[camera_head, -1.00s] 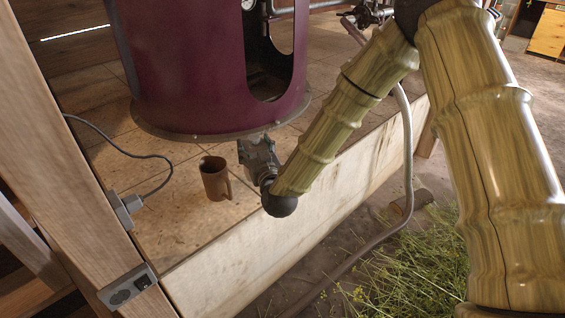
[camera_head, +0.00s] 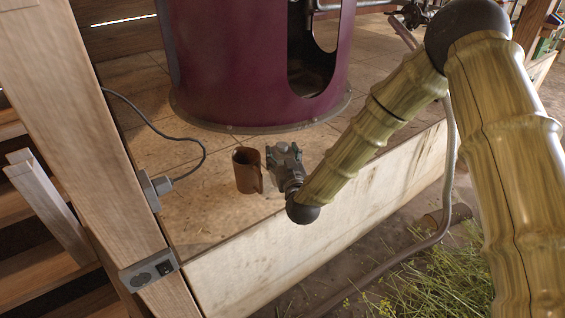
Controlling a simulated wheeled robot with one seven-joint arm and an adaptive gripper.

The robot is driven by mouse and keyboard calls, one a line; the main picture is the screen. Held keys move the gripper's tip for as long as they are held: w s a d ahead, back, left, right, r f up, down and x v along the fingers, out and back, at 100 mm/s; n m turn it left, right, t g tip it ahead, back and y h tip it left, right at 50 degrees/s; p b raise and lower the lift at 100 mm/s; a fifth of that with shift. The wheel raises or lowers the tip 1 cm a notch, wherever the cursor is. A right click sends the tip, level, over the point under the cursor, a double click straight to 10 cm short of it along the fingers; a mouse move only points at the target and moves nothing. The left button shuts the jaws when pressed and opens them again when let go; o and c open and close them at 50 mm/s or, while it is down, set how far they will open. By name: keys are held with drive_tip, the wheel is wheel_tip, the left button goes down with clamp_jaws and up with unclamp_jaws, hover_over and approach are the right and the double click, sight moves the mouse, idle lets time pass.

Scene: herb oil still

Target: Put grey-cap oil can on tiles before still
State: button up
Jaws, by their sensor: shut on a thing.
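My gripper (camera_head: 284,162) points away from me, low over the tiled ledge (camera_head: 215,205) in front of the still. It is shut on a small greyish thing, which I take to be the grey-cap oil can (camera_head: 283,149). The fingers and wrist hide most of it, so its cap is not clear. Whether its base touches the tiles I cannot tell. The still (camera_head: 255,75) is a dark red drum with a cut-out opening, standing behind my gripper on the tiles.
A black cable (camera_head: 190,140) runs to a socket on the wooden post (camera_head: 95,120) at left. Bare tiles lie in front of the mug. A hose (camera_head: 449,170) hangs over the ledge at right.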

drive_tip(key=shift+f, duration=1.35)
drive_tip(key=shift+f, duration=0.15)
drive_tip(key=o, duration=1.1)
drive_tip(key=shift+s, duration=0.15)
drive_tip(key=v, duration=1.1)
drive_tip(key=shift+s+p, duration=0.35)
drive_tip(key=shift+d, duration=0.1)
